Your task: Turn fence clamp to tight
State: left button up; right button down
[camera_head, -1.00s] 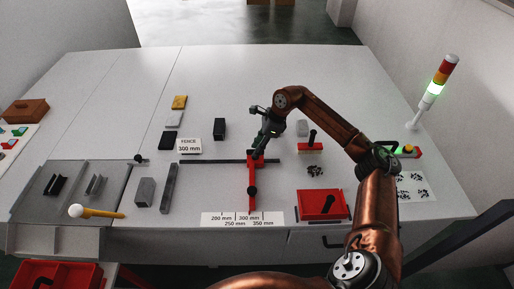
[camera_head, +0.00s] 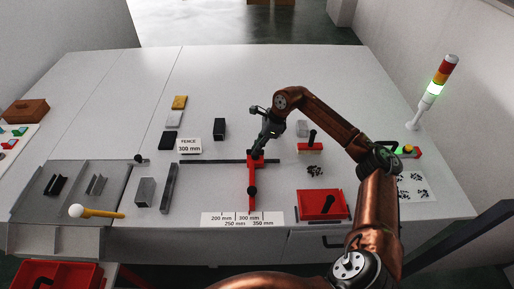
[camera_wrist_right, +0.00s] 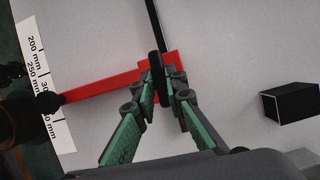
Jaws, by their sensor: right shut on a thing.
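The red fence (camera_head: 252,184) stands on the white table, with a long dark rail (camera_head: 205,161) running to its left at the far end. The black fence clamp (camera_wrist_right: 157,72) sits at the fence's far end. My right gripper (camera_head: 261,147) reaches down there; in the right wrist view its two green fingers (camera_wrist_right: 165,98) are shut on the clamp, one on each side. In the head view the gripper hides most of the clamp. My left gripper is not in view.
A scale strip (camera_head: 242,219) marked in mm lies at the fence's near end. A sign (camera_head: 188,146) reads FENCE 300 mm. A red tray (camera_head: 322,205) and a red-based black-handled tool (camera_head: 311,145) are to the right. A black block (camera_head: 219,129) stands left of the gripper.

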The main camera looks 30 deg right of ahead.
jog(key=m+t+h+p, duration=0.1)
jog(key=m, duration=0.3)
jog(key=shift+r, duration=0.1)
jog(key=m, duration=0.2)
jog(key=m+h, duration=0.1)
jog(key=shift+a+m+t+h+p, duration=0.15)
jog(key=shift+m+t+h+p, duration=0.15)
jog(key=shift+m+t+p, duration=0.1)
jog(key=m, duration=0.2)
jog(key=m+h, duration=0.1)
jog(key=m, duration=0.1)
jog(key=shift+a+m+h+b, duration=0.15)
jog(key=shift+m+h+b, duration=0.15)
jog(key=m+h, duration=0.1)
jog(key=m, duration=0.1)
jog(key=m+b, duration=0.1)
jog(key=m, duration=0.1)
jog(key=shift+a+m+h, duration=0.1)
jog(key=shift+m+h, duration=0.3)
jog(key=shift+m, duration=0.3)
jog(key=c, duration=2)
grip_release()
jog(key=shift+o, duration=0.2)
